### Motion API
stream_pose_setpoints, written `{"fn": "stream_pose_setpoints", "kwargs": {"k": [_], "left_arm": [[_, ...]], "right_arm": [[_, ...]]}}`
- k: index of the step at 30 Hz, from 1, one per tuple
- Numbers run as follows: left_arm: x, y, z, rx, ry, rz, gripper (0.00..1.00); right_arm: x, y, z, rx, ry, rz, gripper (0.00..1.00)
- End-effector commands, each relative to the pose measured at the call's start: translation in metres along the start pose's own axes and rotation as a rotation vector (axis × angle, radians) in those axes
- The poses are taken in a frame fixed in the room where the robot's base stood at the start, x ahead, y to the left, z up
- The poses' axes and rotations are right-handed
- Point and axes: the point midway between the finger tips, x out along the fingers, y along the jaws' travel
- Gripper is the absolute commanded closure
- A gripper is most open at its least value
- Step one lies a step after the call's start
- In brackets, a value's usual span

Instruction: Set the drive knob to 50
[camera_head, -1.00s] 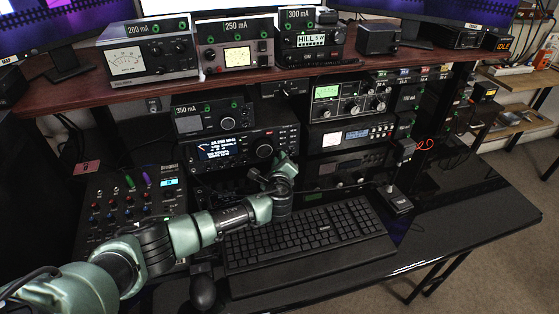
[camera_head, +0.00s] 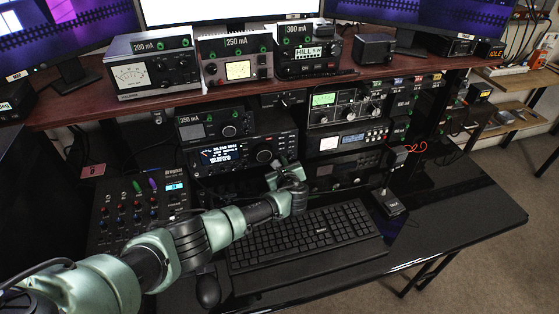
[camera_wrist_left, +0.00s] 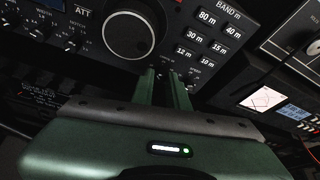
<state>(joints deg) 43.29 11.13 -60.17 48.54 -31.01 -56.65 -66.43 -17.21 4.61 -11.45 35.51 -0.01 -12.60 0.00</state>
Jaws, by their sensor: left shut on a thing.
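The radio (camera_head: 222,157) with a lit display and a large tuning dial stands on the desk below the shelf. My left gripper (camera_head: 281,169) reaches its lower right front. In the left wrist view the two narrow fingers of my left gripper (camera_wrist_left: 167,78) are close together on a small knob below the band buttons, right of the large dial (camera_wrist_left: 128,35). The fingers mostly hide this knob. Its label and setting are too small to read, so I cannot confirm that it is the drive knob. My right gripper is not in view.
A keyboard (camera_head: 300,237) lies below my left arm, with a mouse (camera_head: 207,290) beside it. A mixer (camera_head: 135,210) stands left of the radio. More radio units (camera_head: 348,139) stand to the right. Metal-cased meters (camera_head: 150,67) line the shelf above.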

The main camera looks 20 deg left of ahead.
Motion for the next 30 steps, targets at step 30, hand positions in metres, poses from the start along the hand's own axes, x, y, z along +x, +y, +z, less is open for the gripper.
{"fn": "stream_pose_setpoints", "kwargs": {"k": [30], "left_arm": [[0.0002, -0.0006, -0.0002, 0.083, -0.001, 0.035, 0.63]], "right_arm": [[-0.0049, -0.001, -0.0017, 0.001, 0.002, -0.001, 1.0]]}}
